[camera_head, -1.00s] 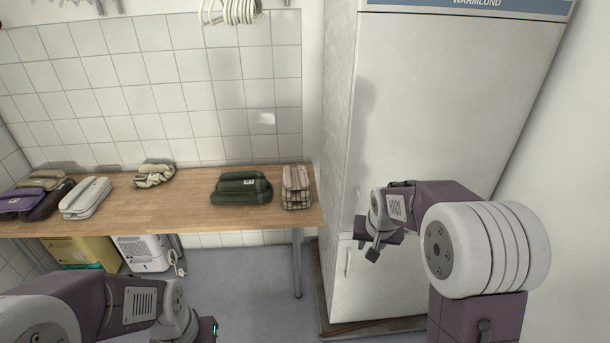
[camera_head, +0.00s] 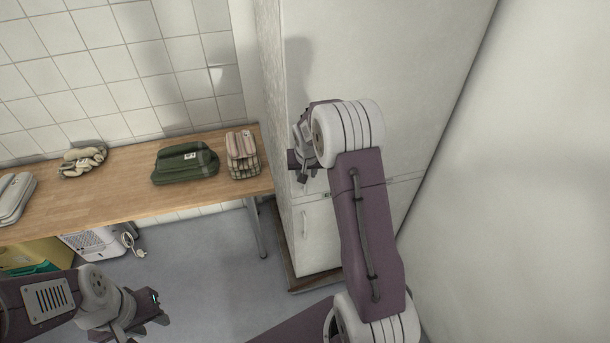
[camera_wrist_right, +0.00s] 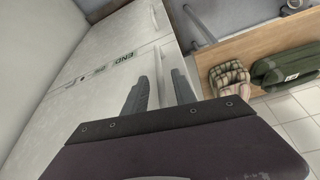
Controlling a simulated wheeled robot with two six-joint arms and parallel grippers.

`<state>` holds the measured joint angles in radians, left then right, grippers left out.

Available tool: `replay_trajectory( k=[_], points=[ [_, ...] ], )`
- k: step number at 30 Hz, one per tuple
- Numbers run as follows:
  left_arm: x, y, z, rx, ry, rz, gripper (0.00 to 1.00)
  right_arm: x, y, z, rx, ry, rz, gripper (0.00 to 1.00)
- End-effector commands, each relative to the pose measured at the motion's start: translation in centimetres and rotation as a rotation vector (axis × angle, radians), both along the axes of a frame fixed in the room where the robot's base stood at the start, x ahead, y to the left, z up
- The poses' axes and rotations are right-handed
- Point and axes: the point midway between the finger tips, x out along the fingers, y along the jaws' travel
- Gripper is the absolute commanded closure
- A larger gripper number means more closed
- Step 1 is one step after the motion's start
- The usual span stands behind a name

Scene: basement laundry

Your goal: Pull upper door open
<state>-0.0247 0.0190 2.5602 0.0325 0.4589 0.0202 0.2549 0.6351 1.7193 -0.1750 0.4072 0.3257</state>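The tall white fridge's upper door (camera_head: 400,70) looks closed, with a seam above the lower door (camera_head: 325,240). The upper door also shows in the right wrist view (camera_wrist_right: 85,110). My right gripper (camera_head: 297,165) is at the upper door's left edge, just above the seam, partly hidden by its own arm. In the right wrist view its two dark fingers (camera_wrist_right: 160,92) are apart, close to the door's handle side. I cannot tell whether they touch the upper handle. My left gripper (camera_head: 142,315) is low at the left, away from the fridge, its fingers apart and empty.
A wooden table (camera_head: 120,205) stands left of the fridge, with a green folded cloth bundle (camera_head: 185,163) and a checked bundle (camera_head: 243,155) near its right end. The lower door has a vertical handle (camera_head: 304,224). A plain wall (camera_head: 520,180) is at the right. Grey floor is clear in front.

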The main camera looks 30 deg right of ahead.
Motion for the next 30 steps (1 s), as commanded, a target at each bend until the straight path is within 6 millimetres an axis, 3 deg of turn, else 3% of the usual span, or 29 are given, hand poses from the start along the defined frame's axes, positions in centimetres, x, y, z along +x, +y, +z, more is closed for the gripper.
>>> replay_trajectory(
  k=[7, 16, 19, 20, 30],
  points=[
    [0.0, 0.0, 0.6, 0.000, 0.000, 0.000, 0.64, 1.3, -0.6, -3.3, 0.000, 0.000, 0.000, 0.68],
    [0.0, 0.0, 0.6, 0.000, 0.000, 0.000, 0.64, 1.4, -0.6, -3.7, -0.001, -0.002, 0.001, 0.68],
    [0.0, 0.0, 0.6, 0.000, 0.000, 0.000, 0.64, 1.4, -0.6, -3.7, -0.001, -0.002, 0.001, 0.95],
    [0.0, 0.0, 0.6, 0.000, 0.000, 0.000, 0.64, 1.4, -0.6, -3.7, -0.001, -0.002, 0.001, 1.00],
    [0.0, 0.0, 0.6, 0.000, 0.000, 0.000, 0.64, 1.4, -0.6, -3.6, -0.001, -0.002, 0.001, 1.00]
  ],
)
